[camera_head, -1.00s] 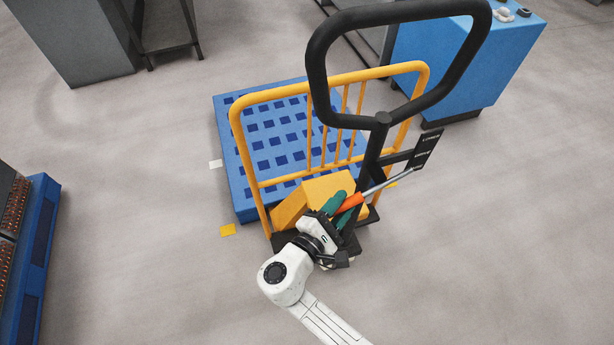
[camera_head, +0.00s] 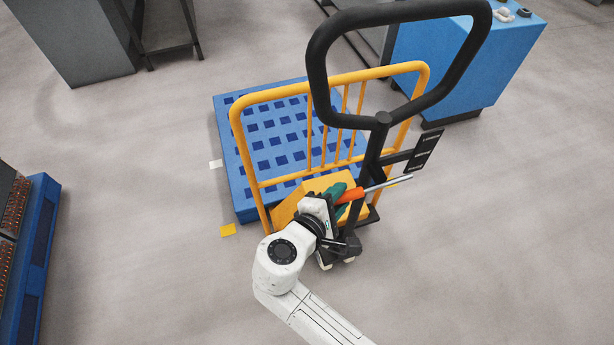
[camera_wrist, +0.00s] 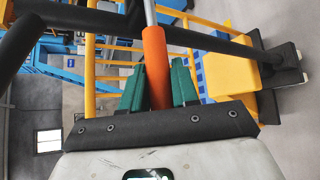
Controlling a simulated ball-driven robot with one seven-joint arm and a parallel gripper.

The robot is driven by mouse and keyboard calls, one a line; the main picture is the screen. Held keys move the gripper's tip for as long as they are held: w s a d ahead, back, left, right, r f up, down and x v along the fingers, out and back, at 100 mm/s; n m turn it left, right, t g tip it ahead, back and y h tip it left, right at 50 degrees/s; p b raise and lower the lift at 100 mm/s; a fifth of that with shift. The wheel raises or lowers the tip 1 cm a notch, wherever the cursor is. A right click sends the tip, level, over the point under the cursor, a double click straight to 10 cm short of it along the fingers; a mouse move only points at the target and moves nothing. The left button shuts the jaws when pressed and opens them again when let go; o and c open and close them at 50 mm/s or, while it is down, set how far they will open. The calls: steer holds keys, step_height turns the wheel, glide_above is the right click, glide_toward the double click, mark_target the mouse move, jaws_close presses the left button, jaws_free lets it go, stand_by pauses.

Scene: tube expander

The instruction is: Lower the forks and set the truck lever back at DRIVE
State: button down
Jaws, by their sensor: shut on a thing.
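The truck lever is a silver rod (camera_head: 388,184) with an orange grip (camera_head: 350,195); the grip also shows in the wrist view (camera_wrist: 155,68). My gripper (camera_head: 341,194) is shut on the orange grip, with its green fingers either side of it (camera_wrist: 157,86). The rod's tip lies by the low end of the black label plate (camera_head: 426,150), which bears several white words too small to read surely. The yellow pallet truck (camera_head: 240,140) has a black loop handle (camera_head: 316,75). Its forks are hidden under the blue pallet (camera_head: 232,175); their height cannot be told.
A blue cabinet (camera_head: 480,70) stands at the back right and a grey one (camera_head: 75,40) at the back left. A loaded blue pallet (camera_head: 40,240) is at the left edge. The floor at right is clear.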

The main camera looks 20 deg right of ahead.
steer(key=c, duration=0.9)
jaws_free()
steer(key=shift+d, duration=0.1)
steer(key=p+v, duration=0.3)
steer(key=v, duration=0.4)
steer(key=shift+p, duration=0.35)
